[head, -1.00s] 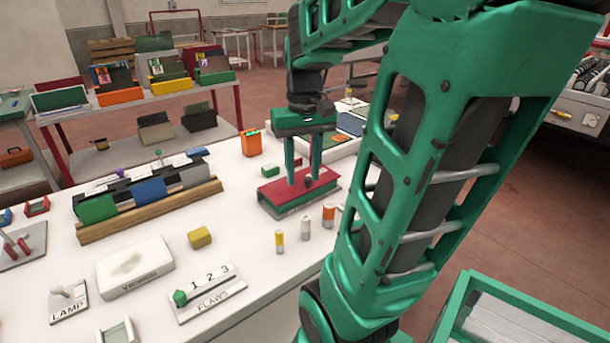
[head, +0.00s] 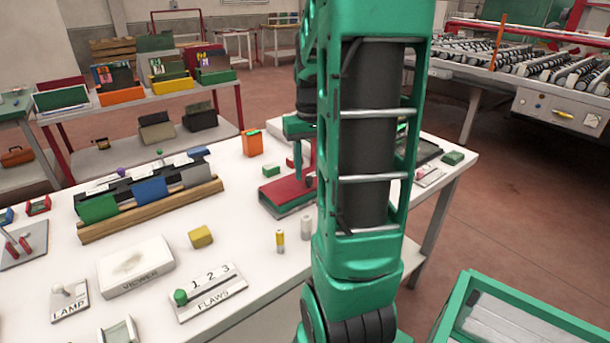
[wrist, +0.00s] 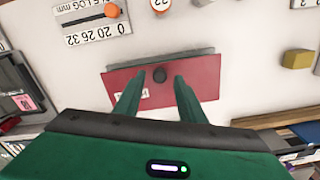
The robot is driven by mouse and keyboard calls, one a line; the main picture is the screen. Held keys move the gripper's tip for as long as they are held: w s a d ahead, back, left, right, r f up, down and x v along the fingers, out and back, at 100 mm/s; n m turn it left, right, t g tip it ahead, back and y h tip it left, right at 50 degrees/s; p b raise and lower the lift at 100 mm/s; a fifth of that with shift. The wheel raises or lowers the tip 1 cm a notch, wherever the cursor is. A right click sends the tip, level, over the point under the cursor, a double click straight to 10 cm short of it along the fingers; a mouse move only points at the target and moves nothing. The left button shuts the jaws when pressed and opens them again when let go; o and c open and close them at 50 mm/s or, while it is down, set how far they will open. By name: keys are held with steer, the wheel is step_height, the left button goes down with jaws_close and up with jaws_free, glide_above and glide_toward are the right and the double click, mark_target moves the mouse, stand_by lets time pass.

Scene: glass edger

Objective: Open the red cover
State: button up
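The red cover (head: 284,190) lies flat, looking closed, on a grey-green base on the white table, partly hidden behind my arm in the head view. In the wrist view the red cover (wrist: 205,82) shows a dark round knob (wrist: 160,75) near its far edge and a white label partly behind a finger. My gripper (wrist: 157,84) is open, its green fingers one on each side of the knob. I cannot tell whether they touch it or the cover. In the head view my gripper (head: 305,165) is mostly hidden by my arm.
A yellow block (head: 200,237), small cylinders (head: 280,241) and an orange holder (head: 252,144) stand around the cover. A rack of coloured panels (head: 148,190) is to the left. A slider scale with an orange knob (wrist: 114,11) lies beyond the cover in the wrist view.

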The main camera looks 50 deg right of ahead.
steer(key=shift+f, duration=1.05)
jaws_close()
steer(key=shift+w+a+r, duration=0.1)
steer(key=shift+w, duration=0.05)
